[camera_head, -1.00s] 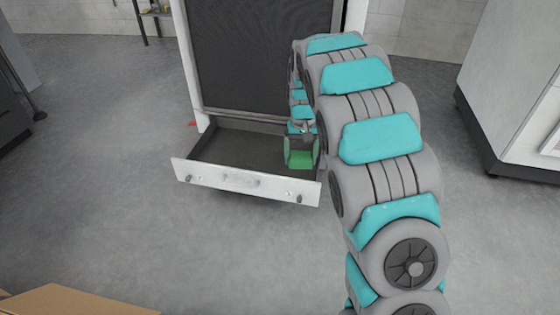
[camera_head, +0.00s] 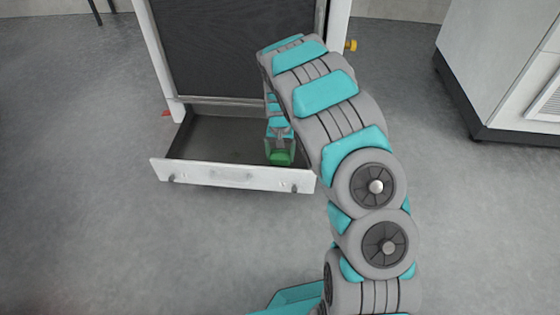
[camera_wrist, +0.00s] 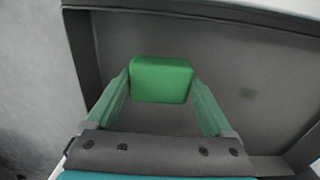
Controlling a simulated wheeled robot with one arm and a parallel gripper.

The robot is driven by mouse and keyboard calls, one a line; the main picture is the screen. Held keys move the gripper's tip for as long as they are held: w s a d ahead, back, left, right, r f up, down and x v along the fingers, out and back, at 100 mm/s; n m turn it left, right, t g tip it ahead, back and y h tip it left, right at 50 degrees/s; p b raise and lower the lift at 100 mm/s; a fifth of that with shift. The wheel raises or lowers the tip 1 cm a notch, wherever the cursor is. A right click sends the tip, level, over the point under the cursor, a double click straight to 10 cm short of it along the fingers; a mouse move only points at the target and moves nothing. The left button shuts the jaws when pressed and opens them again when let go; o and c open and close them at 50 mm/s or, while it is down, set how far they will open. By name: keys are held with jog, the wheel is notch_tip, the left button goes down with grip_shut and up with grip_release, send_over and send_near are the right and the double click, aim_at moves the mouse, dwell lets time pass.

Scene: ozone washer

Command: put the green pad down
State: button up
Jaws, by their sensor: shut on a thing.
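The green pad (camera_wrist: 161,80) is a small block held between the two fingertips of my gripper (camera_wrist: 160,85) in the wrist view. In the head view the green pad (camera_head: 281,157) shows at the end of my gripper (camera_head: 280,150), over the right part of the open drawer (camera_head: 205,140) of the washer. In the wrist view the drawer's grey floor (camera_wrist: 235,60) lies beyond the pad. I cannot tell whether the pad touches the drawer floor.
The drawer's white front panel (camera_head: 230,176) stands toward me and its dark side walls bound the space. The washer's dark panel (camera_head: 235,50) rises behind it. A pale cabinet (camera_head: 500,70) stands at the right. The rest of the drawer floor looks clear.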

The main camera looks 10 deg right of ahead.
aim_at(280, 161)
jog(key=shift+f, duration=1.5)
jog(key=shift+f, duration=0.15)
jog(key=o, duration=1.1)
jog(key=shift+c, duration=0.2)
